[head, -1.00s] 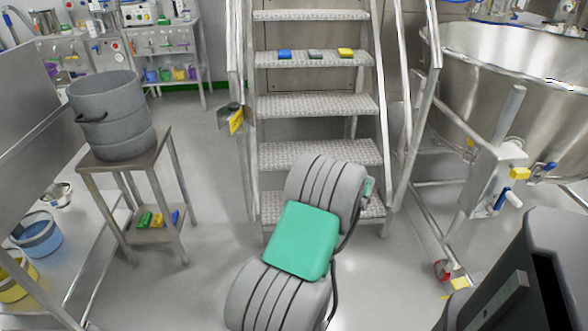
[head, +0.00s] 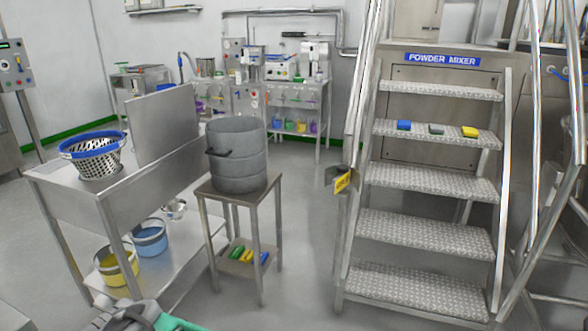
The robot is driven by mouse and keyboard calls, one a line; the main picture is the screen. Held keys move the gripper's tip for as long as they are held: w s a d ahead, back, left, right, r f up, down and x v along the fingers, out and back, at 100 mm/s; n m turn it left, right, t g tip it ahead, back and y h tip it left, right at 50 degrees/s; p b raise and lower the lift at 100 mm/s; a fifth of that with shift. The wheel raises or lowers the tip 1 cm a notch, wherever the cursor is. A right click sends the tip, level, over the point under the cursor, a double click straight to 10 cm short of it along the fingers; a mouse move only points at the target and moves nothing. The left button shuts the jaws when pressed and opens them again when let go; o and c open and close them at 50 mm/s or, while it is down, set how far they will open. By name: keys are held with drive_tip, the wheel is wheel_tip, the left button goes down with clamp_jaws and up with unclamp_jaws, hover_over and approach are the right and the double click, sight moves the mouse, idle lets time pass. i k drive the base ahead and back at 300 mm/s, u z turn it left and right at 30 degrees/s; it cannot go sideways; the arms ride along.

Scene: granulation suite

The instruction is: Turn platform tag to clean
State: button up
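The platform tag (head: 342,182) is a small yellow plate with dark lettering too small to read. It hangs on a dark bracket at the left rail of the metal steps, at about mid height. Its yellow face is turned towards the camera, slightly tilted. The platform steps (head: 428,181) rise on the right under a blue "POWDER MIXER" sign (head: 442,59). Part of my arm, grey and teal, shows at the bottom left edge, well apart from the tag. My gripper's fingers cannot be seen.
Blue, grey and yellow blocks lie on an upper step. A grey drum (head: 238,160) stands on a small stand (head: 277,183) left of the steps. A steel table (head: 60,178) with a blue-rimmed colander (head: 93,157) is further left. Open floor (head: 310,235) lies between stand and steps.

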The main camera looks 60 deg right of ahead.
sight(343, 180)
drive_tip(key=u, duration=0.7)
drive_tip(key=k, duration=0.8)
drive_tip(key=z, duration=1.1)
drive_tip(key=i, duration=0.5)
drive_tip(key=z, duration=0.05)
